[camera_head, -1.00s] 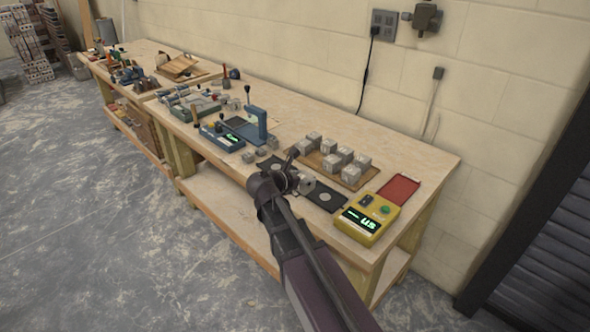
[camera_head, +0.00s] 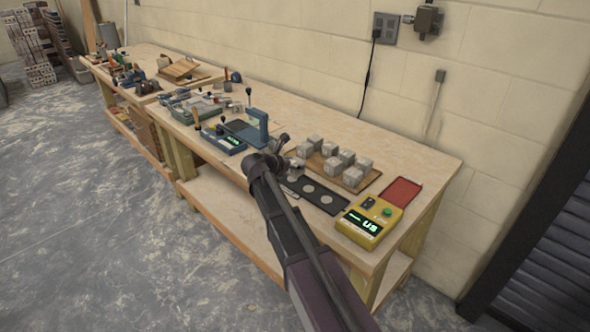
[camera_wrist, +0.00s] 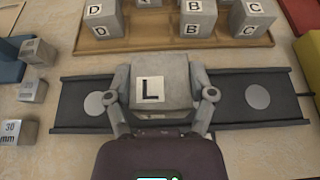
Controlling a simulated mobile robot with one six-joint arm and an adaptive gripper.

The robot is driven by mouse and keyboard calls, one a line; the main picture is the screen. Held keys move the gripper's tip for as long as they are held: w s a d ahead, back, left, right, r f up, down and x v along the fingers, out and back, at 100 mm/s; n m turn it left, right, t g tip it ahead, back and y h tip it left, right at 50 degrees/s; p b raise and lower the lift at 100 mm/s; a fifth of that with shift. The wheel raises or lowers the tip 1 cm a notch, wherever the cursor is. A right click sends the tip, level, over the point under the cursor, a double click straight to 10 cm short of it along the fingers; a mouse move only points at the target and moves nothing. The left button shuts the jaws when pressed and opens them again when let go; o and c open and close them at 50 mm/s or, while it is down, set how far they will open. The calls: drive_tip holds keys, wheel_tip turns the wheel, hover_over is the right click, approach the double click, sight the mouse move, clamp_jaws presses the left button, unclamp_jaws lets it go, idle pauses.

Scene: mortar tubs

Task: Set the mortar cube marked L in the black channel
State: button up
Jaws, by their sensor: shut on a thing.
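The grey mortar cube marked L (camera_wrist: 163,82) is held between the two fingers of my gripper (camera_wrist: 161,100), with its letter label facing the wrist camera. The black channel (camera_wrist: 235,113) runs crosswise behind and below the cube in the wrist view, with a pale disc showing on each side of it. In the head view my gripper (camera_head: 290,162) is by the left end of the channel (camera_head: 336,208). The cube seems to be above the channel; its underside and any contact are hidden.
A wooden board (camera_wrist: 150,45) with several lettered cubes lies behind the channel. Small blocks (camera_wrist: 17,131) stand to the left. In the head view a yellow meter (camera_head: 368,222) and red tray (camera_head: 401,191) are to the right, and a blue press (camera_head: 257,125) to the left.

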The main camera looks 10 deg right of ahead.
drive_tip(key=shift+w, duration=0.65)
drive_tip(key=shift+f+b, duration=1.8)
drive_tip(key=shift+f, duration=0.15)
drive_tip(key=o, duration=1.3)
drive_tip(key=shift+c, duration=0.2)
